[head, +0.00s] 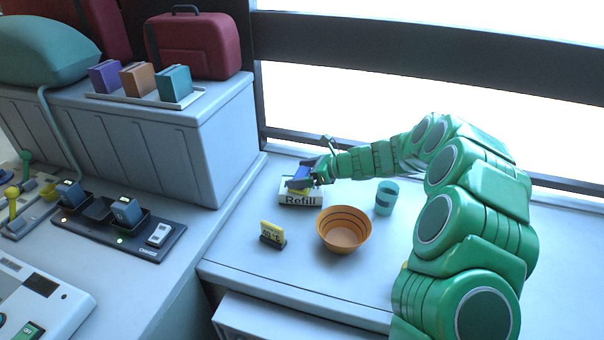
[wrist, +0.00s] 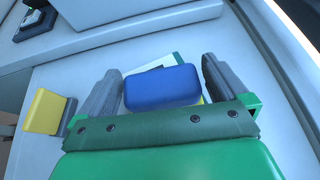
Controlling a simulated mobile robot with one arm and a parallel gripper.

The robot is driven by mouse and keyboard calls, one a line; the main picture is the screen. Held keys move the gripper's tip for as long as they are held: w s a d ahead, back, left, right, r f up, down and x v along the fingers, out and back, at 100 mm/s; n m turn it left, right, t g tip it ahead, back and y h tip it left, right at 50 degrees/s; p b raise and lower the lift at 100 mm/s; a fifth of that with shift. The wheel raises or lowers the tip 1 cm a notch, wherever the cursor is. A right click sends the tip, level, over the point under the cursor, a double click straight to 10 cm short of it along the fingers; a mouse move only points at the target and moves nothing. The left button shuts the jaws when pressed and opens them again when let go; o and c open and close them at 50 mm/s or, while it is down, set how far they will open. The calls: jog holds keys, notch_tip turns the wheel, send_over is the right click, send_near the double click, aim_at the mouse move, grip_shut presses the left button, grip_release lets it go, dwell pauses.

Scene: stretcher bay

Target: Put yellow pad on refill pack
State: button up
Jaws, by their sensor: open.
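The refill pack (head: 300,199) is a white box lettered "Refill" on the counter near the window. A blue block (head: 301,173) is above the yellow at my gripper (head: 309,179). In the wrist view my gripper (wrist: 162,68) is open, its fingers on either side of the blue block (wrist: 162,87). I cannot tell whether the fingers touch the block.
An orange bowl (head: 344,230) and a teal cup (head: 386,198) stand close by on the counter. A yellow sign in a dark stand (head: 272,233) is left of the bowl. A charger strip (head: 119,229) lies on the left counter. The counter's front left is clear.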

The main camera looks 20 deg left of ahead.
jog(key=v, duration=1.2)
jog(key=shift+r, duration=0.2)
